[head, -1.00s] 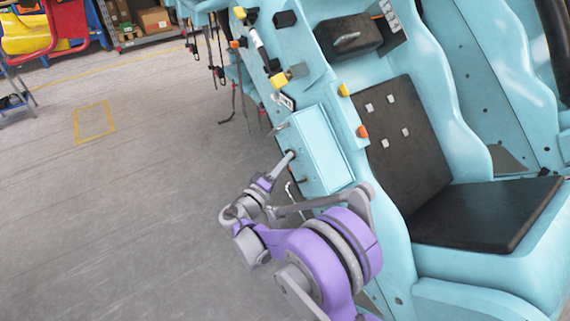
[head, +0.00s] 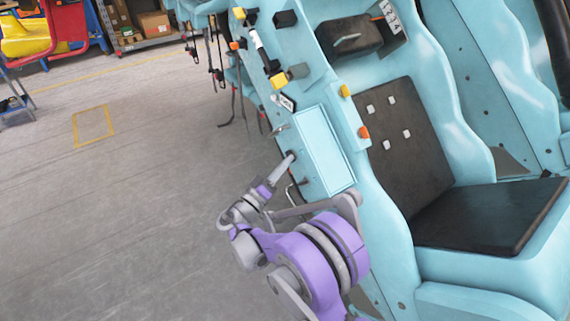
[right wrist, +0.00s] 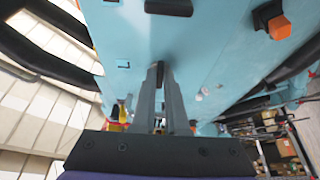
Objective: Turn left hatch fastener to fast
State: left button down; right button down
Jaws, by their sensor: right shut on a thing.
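The pale blue hatch (head: 326,150) is on the side of the light blue coaster car, in the middle of the head view. My right gripper (head: 290,157) reaches it from below left, with its tips at the hatch's left edge. In the right wrist view the two grey fingers (right wrist: 160,90) are close together, shut on a small dark part, which I take for the hatch fastener (right wrist: 160,73). The fingers mostly hide it, so its turn position cannot be read. A small silver lever (head: 278,130) sticks out farther up the same edge. My left gripper is not in view.
A black seat (head: 485,212) is right of the hatch. An orange button (head: 364,132) and a yellow one (head: 345,91) sit on the car's edge nearby. Straps hang beyond the hatch. The grey floor (head: 120,200) at left is clear.

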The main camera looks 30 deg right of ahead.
jog(key=c, duration=0.9)
grip_release()
jog(key=shift+c, duration=0.2)
jog(key=shift+a, duration=0.1)
jog(key=v, duration=1)
jog(key=shift+s+a+f, duration=0.2)
jog(key=shift+a, duration=0.05)
